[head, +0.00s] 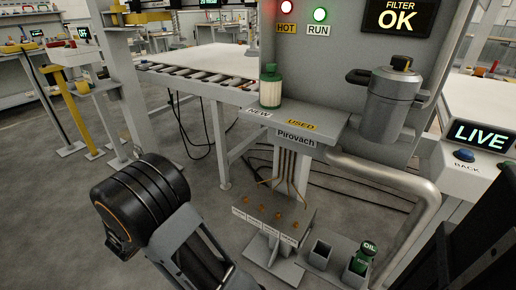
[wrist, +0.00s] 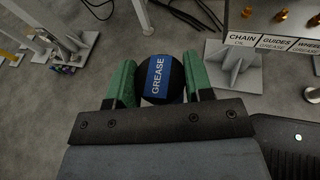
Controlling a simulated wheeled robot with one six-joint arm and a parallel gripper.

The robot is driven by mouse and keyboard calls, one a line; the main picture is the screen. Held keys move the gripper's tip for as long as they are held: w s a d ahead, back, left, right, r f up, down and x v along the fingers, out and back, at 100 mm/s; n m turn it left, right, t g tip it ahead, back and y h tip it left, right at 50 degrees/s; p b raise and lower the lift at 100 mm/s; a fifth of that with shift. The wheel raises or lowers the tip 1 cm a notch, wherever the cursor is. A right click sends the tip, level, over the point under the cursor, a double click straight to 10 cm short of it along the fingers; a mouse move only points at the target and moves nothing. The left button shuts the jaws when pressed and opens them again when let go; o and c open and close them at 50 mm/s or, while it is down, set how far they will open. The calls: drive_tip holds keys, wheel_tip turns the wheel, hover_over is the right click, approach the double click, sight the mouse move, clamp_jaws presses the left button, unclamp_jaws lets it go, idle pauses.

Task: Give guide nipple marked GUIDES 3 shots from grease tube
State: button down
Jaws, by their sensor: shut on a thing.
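My gripper (wrist: 155,85) is shut on the grease tube (wrist: 157,78), a dark round tube with a blue GREASE band. The green finger pads press it from both sides. Its far end is hidden. In the head view my arm covers the lower left, and the gripper and tube cannot be made out. A brass nipple (wrist: 279,14) stands behind the GUIDES GREASE label (wrist: 275,42) in the wrist view, to the right of and beyond the tube, apart from it. In the head view the nipple row (head: 270,213) sits on a low labelled block.
Neighbouring labels read CHAIN OIL (wrist: 241,40) and WHEELS GREASE (wrist: 308,44). A green OIL bottle (head: 363,258) stands in a holder right of the nipple block. A shelf (head: 333,125) with a green-and-white canister (head: 270,88) juts out above. Floor left of the block is clear.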

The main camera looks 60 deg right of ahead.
drive_tip(key=s+d+r+m+g+p, duration=0.1)
drive_tip(key=s+d+r+m+g, duration=0.2)
drive_tip(key=s+d, duration=0.3)
drive_tip(key=s+d+r+m+g+y+p, duration=0.1)
drive_tip(key=s+d+r+g, duration=0.4)
drive_tip(key=d, duration=0.5)
drive_tip(key=s+d+r+m+g+y+p, duration=0.1)
drive_tip(key=s+d+r+m+g+p, duration=0.2)
drive_tip(key=s+d, duration=0.5)
wheel_tip(320, 180, up, 2)
drive_tip(key=s+m+g, duration=0.1)
drive_tip(key=m, duration=0.2)
drive_tip(key=shift+d, duration=0.35)
drive_tip(key=shift+w+a+r+p, duration=0.1)
drive_tip(key=shift+r+p, duration=0.1)
drive_tip(key=shift+p, duration=0.35)
drive_tip(key=shift+f+b, duration=1.55)
drive_tip(key=shift+f, duration=1.55)
drive_tip(key=shift+r, duration=0.2)
